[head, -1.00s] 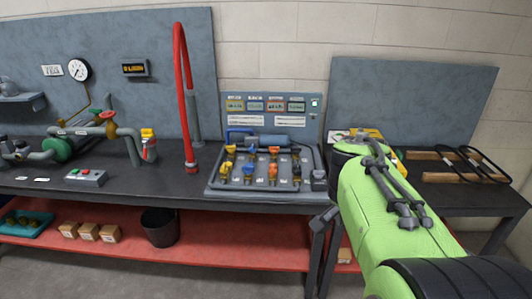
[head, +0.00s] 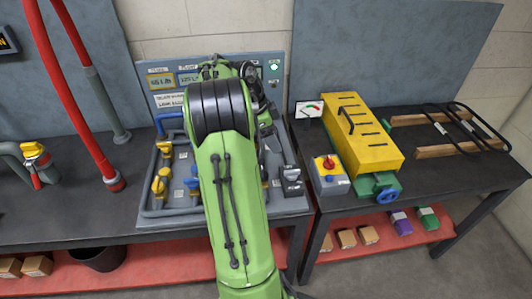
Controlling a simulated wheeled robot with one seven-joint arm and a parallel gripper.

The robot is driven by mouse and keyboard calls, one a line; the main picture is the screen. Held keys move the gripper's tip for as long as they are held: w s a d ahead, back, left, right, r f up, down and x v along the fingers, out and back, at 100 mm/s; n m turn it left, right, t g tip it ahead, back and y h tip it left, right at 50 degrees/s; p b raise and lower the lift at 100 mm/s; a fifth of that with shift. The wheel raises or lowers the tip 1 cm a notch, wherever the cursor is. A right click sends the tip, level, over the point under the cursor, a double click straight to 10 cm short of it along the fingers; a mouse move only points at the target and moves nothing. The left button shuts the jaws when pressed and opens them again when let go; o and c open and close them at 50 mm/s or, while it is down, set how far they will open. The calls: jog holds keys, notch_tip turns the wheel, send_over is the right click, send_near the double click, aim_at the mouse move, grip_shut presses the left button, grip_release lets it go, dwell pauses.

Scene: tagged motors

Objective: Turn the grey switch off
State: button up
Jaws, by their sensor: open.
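The switch panel (head: 150,212) is a grey tray on the left bench with rows of coloured handles. A yellow handle (head: 161,182) and a blue handle (head: 191,168) show left of my arm. Dark grey handles (head: 266,146) show in part just right of my arm; which one is the grey switch, and its position, I cannot tell. My gripper (head: 263,112) is over the back right part of the panel, largely hidden by my own green arm. It is open, with nothing seen in it. Contact with a handle cannot be made out.
An upright display board (head: 160,100) stands behind the panel, with a green light (head: 274,67). A red pipe (head: 88,130) rises on the left. A yellow-topped machine (head: 355,135) and a control box (head: 330,173) with a red knob stand on the right bench.

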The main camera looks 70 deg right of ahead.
aim_at(291, 171)
jog(key=b+x, duration=0.4)
jog(key=x, duration=1.1)
jog(key=shift+s+f, duration=0.15)
jog(key=shift+f, duration=0.15)
jog(key=c, duration=1)
